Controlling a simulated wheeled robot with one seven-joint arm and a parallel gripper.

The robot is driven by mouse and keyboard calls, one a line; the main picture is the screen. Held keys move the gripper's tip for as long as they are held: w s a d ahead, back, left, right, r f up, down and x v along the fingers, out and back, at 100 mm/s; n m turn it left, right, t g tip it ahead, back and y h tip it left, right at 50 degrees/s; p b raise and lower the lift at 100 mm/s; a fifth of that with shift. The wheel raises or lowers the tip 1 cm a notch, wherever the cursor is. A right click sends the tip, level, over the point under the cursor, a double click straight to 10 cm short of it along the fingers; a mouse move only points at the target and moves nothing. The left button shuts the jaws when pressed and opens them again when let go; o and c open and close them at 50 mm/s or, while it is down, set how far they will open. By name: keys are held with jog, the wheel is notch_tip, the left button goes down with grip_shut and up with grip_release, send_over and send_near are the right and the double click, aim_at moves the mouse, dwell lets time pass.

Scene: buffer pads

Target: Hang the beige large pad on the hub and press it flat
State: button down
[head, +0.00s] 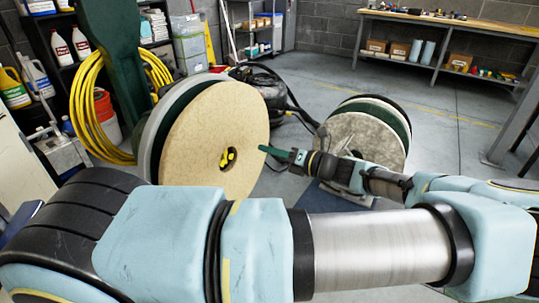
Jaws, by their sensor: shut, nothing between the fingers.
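The beige large pad (205,130) is a big round disc, upright in the left middle of the head view. It covers the face of a grey and dark green disc holder on a green machine (112,60). The yellow and black hub (228,157) shows through the pad's centre. The pad looks close against the holder, but I cannot tell if it is fully flat. My gripper (266,149), with green fingers, is shut and empty at the pad's right edge. I cannot tell whether its tips touch the pad.
Another round disc holder with a greyish pad (362,137) stands behind my arm on the right. A yellow hose (92,110) hangs at the left beside shelves of bottles. A workbench (450,25) stands at the back right. Open grey floor lies between.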

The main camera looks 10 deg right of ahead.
jog(key=b, duration=0.4)
send_near(226, 138)
jog(key=x, duration=0.2)
jog(key=shift+w+a, duration=0.25)
jog(key=shift+a, duration=0.05)
jog(key=shift+w+a, duration=0.2)
jog(key=shift+w, duration=0.05)
jog(key=shift+w+a, duration=0.25)
jog(key=shift+w+a+p, duration=0.25)
jog(key=shift+p, duration=0.1)
jog(key=shift+w+a+f, duration=0.1)
jog(key=shift+w+a, duration=0.15)
jog(key=shift+w+a+p, duration=0.25)
jog(key=shift+p, duration=0.05)
jog(key=shift+w+a, duration=0.2)
jog(key=shift+w, duration=0.1)
